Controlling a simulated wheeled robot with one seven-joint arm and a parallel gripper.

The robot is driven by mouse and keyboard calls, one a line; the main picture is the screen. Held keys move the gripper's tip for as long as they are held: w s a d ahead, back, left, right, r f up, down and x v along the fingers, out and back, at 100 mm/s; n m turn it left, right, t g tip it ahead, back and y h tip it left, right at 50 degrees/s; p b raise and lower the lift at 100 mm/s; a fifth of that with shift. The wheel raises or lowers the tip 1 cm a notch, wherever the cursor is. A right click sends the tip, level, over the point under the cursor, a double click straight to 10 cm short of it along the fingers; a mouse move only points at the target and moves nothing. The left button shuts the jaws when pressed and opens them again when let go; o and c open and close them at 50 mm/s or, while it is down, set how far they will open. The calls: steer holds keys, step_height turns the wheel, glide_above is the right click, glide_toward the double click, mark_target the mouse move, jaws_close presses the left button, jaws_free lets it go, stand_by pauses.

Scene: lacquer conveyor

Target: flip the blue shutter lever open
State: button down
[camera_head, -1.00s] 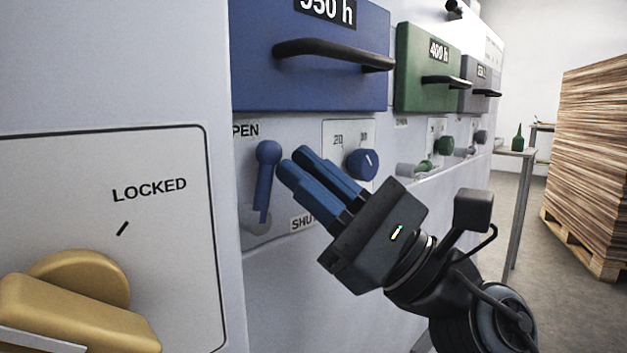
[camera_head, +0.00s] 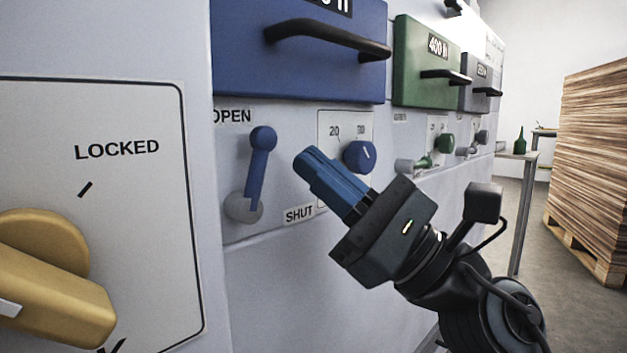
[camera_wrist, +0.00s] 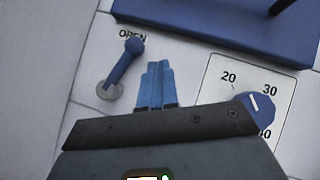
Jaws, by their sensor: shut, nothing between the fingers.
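The blue shutter lever (camera_head: 258,168) stands on a round grey pivot (camera_head: 243,207) below the blue drawer. Its ball end points up and slightly right, below the OPEN label (camera_head: 232,116) and away from the SHUT label (camera_head: 299,214). My gripper (camera_head: 306,160) is to the right of the lever, its blue fingers shut together and empty, with a gap between them and the lever. In the wrist view the lever (camera_wrist: 124,64) is left of the fingertips (camera_wrist: 157,66), tilted up to the right.
A blue dial (camera_head: 360,157) sits just right of my fingers. The blue drawer (camera_head: 240,60) with its black handle (camera_head: 330,38) juts out above. A yellow knob (camera_head: 50,290) marked LOCKED protrudes at lower left. A wood stack (camera_head: 592,160) stands far right.

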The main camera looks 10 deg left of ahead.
steer(key=d+f+p, duration=0.1)
steer(key=d+f, duration=0.4)
steer(key=d, duration=0.4)
steer(key=shift+d, duration=0.3)
